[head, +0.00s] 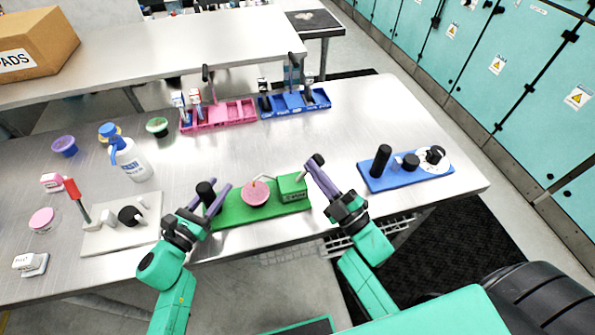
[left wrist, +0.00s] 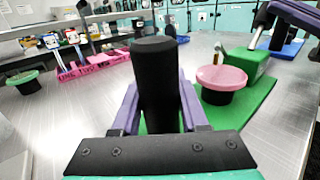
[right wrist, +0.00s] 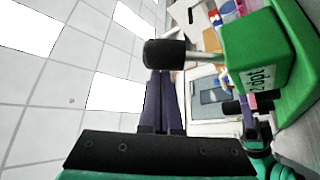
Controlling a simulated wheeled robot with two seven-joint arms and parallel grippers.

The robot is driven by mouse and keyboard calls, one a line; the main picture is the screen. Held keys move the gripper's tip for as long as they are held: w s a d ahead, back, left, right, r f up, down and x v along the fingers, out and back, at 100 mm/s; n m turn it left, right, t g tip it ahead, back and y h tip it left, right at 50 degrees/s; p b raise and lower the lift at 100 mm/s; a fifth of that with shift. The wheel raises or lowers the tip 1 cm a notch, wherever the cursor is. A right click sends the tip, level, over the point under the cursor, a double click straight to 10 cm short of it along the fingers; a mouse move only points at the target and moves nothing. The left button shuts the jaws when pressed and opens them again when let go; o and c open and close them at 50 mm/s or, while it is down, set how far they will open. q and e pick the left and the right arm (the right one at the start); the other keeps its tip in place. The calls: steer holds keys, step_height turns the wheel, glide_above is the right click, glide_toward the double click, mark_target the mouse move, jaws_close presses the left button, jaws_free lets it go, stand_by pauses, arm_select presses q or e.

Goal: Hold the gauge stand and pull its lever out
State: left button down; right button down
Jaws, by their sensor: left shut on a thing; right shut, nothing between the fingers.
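The gauge stand has a green base plate (head: 232,217), a black post (head: 205,190), a pink round gauge (head: 255,192) and a green box (head: 292,185). A grey lever with a black knob (right wrist: 165,53) sticks out of the box. My left gripper (head: 213,194) is shut on the black post, with a purple finger on each side of it in the left wrist view (left wrist: 158,85). My right gripper (head: 312,168) is shut and empty. Its fingertips are right by the lever's knob; whether they touch it I cannot tell.
A white-grey plate (head: 100,240) with a red-tipped lever stands left of my left gripper. A blue plate (head: 405,178) with knobs lies to the right. Pink (head: 222,122) and blue (head: 295,108) bins and a white bottle (head: 130,160) stand behind. The table between is clear.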

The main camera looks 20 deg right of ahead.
steer(key=s+d+f, duration=0.1)
steer(key=s, duration=0.8)
steer(key=shift+s+d+f, duration=0.15)
steer(key=shift+d, duration=0.2)
arm_select(q)
steer(key=shift+c, duration=1.7)
jaws_free()
steer(key=shift+r, duration=0.15)
